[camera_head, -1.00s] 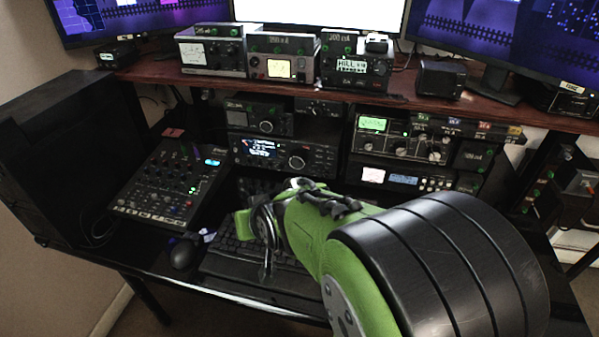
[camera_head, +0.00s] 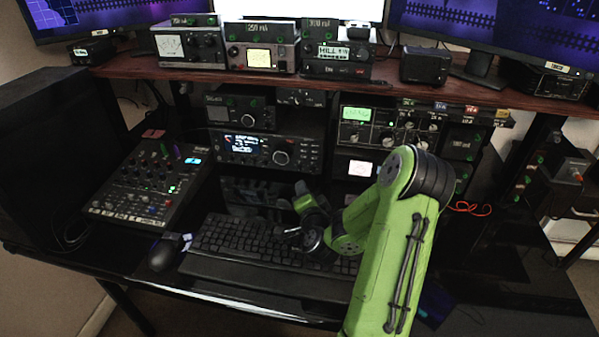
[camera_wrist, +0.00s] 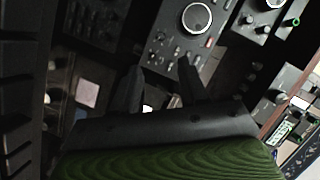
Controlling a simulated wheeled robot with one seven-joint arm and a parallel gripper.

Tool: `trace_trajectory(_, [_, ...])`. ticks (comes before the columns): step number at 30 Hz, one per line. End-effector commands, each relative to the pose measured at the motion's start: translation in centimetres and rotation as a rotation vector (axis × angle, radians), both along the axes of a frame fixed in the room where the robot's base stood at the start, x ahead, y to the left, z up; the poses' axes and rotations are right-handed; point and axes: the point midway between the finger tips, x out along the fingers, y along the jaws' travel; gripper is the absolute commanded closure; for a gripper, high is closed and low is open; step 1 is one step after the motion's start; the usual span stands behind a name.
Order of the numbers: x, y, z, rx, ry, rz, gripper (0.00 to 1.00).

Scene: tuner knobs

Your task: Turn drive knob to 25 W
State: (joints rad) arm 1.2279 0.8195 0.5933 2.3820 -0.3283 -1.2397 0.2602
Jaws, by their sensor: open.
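The radio gear with knobs stands under the shelf. A tuner unit with a green-lit meter (camera_head: 356,113) carries several knobs (camera_head: 388,140), partly behind my arm. The lettering is too small for me to tell which knob is the drive knob or where it points. My gripper (camera_head: 300,212) is above the keyboard, in front of the lower radios, holding nothing that I can see. In the wrist view my gripper (camera_wrist: 160,66) has its two dark fingers apart, with a radio panel and its large round knob (camera_wrist: 197,18) beyond them. No contact with a knob shows.
A black transceiver (camera_head: 268,150) sits behind my gripper. A keyboard (camera_head: 250,240), mouse (camera_head: 165,252) and mixer (camera_head: 150,183) lie on the desk. The wooden shelf (camera_head: 210,76) overhangs the radios and bears more units. My arm hides part of the right-hand stack.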

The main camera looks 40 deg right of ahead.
Motion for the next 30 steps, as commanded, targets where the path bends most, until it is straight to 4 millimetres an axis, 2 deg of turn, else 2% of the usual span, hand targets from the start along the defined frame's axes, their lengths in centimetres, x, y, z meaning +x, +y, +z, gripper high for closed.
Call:
trace_trajectory(2, [1.8,-1.0,0.2,0.000,0.000,0.001,0.57])
trace_trajectory(9, [6.7,-4.3,-1.5,-0.001,-0.001,-0.001,0.57])
trace_trajectory(15, [9.6,-6.2,-2.4,-0.002,0.000,0.001,0.57])
trace_trajectory(19, [10.3,-6.7,-2.5,-0.002,0.002,0.001,0.57])
trace_trajectory(26, [10.3,-6.7,-2.5,-0.003,0.002,0.002,0.57])
trace_trajectory(30, [10.3,-6.7,-2.5,-0.003,0.002,0.002,0.78])
